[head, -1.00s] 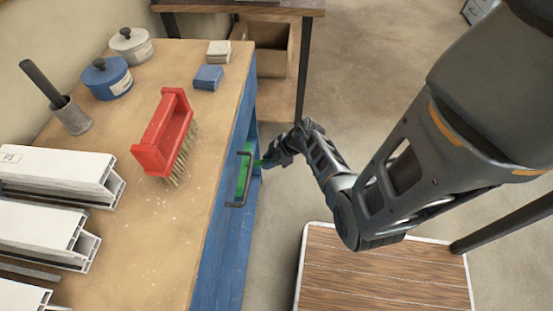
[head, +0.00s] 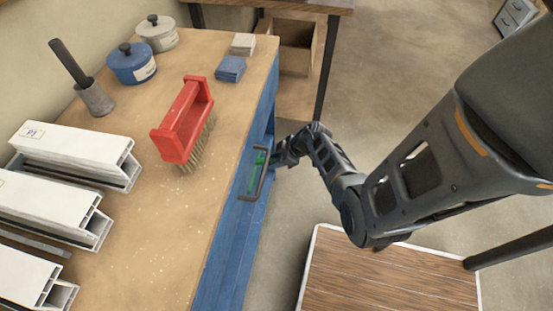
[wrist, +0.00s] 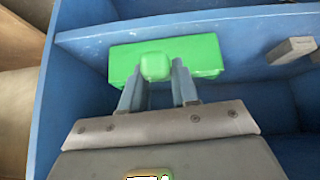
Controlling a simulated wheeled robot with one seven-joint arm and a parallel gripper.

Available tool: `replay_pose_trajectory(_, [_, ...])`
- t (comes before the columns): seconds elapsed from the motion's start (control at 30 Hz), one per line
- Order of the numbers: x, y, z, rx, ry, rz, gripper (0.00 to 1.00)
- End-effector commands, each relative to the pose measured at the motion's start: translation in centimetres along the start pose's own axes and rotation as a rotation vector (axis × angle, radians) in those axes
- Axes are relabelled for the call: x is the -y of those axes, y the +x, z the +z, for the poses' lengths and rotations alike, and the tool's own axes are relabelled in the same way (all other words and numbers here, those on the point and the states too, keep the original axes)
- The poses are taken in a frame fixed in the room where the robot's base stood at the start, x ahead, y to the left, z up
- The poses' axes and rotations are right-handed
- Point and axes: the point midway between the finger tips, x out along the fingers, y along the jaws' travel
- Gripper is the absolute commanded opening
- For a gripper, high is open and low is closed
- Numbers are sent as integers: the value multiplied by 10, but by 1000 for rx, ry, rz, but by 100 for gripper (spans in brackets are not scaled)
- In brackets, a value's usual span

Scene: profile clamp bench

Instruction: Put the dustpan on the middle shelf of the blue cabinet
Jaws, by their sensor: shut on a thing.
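The green dustpan (wrist: 205,58) is held between the two fingers of my gripper (wrist: 158,84) by its stubby grip, which points toward the wrist camera. In the head view, part of the dustpan (head: 256,166) shows behind a dark handle at the cabinet's side, and the fingers are hidden. The blue cabinet (head: 228,255) is open on the side facing my arm. In the wrist view, a blue shelf board (wrist: 240,22) crosses just above the dustpan, which is inside the opening. I cannot tell whether the dustpan touches a shelf surface.
A dark bar handle (head: 262,183) sticks out at the cabinet's edge near my gripper. A grey piece (wrist: 291,50) shows at right in the wrist view. The bench top holds a red brush (head: 184,122), pots and white profiles. A wooden-topped platform (head: 385,275) stands at lower right.

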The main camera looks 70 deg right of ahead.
Motion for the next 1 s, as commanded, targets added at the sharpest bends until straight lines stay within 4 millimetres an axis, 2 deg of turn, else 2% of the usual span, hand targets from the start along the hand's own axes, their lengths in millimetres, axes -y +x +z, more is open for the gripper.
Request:
replay_pose_trajectory(0.03, [1, 0, 1, 2, -2, -1, 0])
replay_pose_trajectory(0.07, [1, 0, 1, 2, -2, -1, 32])
replay_pose_trajectory(0.1, [1, 0, 1, 3, -2, -1, 35])
replay_pose_trajectory(0.37, [1, 0, 1, 2, -1, -1, 59])
replay_pose_trajectory(0.53, [2, 1, 2, 4, -1, -3, 60])
replay_pose_trajectory(0.93, [1, 0, 1, 2, -1, -1, 99])
replay_pose_trajectory(1.0, [1, 0, 1, 2, -1, -1, 100])
